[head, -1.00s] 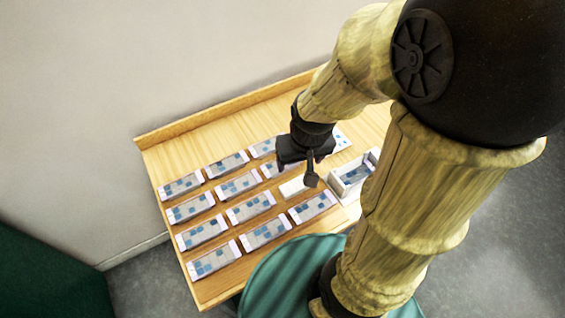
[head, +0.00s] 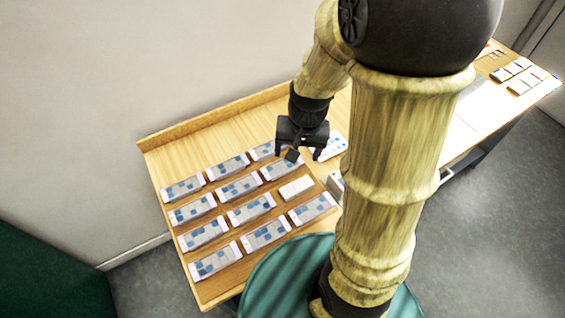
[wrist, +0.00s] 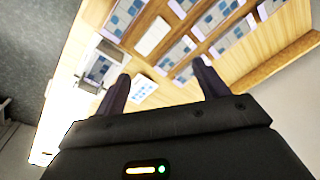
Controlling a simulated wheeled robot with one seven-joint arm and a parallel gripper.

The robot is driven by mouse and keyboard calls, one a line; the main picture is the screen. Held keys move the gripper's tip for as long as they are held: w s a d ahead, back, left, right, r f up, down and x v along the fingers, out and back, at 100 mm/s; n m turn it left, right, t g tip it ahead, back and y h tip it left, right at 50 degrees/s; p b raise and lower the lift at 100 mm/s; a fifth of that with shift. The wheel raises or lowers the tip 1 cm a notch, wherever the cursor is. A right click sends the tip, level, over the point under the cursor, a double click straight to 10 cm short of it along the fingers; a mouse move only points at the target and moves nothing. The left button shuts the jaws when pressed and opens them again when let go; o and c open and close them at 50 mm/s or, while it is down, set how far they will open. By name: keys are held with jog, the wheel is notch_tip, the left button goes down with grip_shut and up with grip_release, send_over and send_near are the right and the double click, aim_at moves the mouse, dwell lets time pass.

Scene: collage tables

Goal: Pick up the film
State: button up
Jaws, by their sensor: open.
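Several flat strips with blue and grey patches and pale ends lie in rows on the wooden table, one of them at the front right (head: 312,208). Strips also show in the wrist view (wrist: 122,18). I cannot tell which thing is the film. A small plain whitish block (head: 296,187) lies among the strips; it shows in the wrist view too (wrist: 152,36). My gripper (head: 307,154) is open and empty, above the far right part of the rows. In the wrist view its fingers (wrist: 160,76) are spread apart, with the table below.
A white-walled tray (wrist: 82,68) with a blue-grey patterned inside is mostly hidden by my arm in the head view. A white card with blue dots (head: 334,147) lies near the gripper. A raised wooden edge (head: 215,117) runs along the wall. Small cards (head: 512,70) lie far right.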

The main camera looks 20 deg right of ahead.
jog(key=w+d+f+m+g+p, duration=0.1)
jog(key=w+m+p, duration=0.1)
jog(key=w+m, duration=0.3)
jog(key=w+d+f+m+g+y+p, duration=0.1)
jog(key=w+m+p, duration=0.2)
jog(key=w+m, duration=0.3)
jog(key=shift+w+f, duration=0.25)
jog(key=shift+w, duration=0.4)
jog(key=p, duration=0.2)
send_over(282, 165)
jog(key=f, duration=0.8)
jog(key=d+f, duration=0.1)
jog(key=f, duration=0.3)
jog(key=shift+f, duration=0.1)
jog(key=shift+a+f+p, duration=0.15)
jog(key=shift+f+p, duration=0.35)
jog(key=shift+f, duration=0.8)
jog(key=shift+a+f+p, duration=0.1)
jog(key=shift+f+p, duration=0.35)
jog(key=shift+f, duration=0.8)
jog(key=shift+c, duration=0.4)
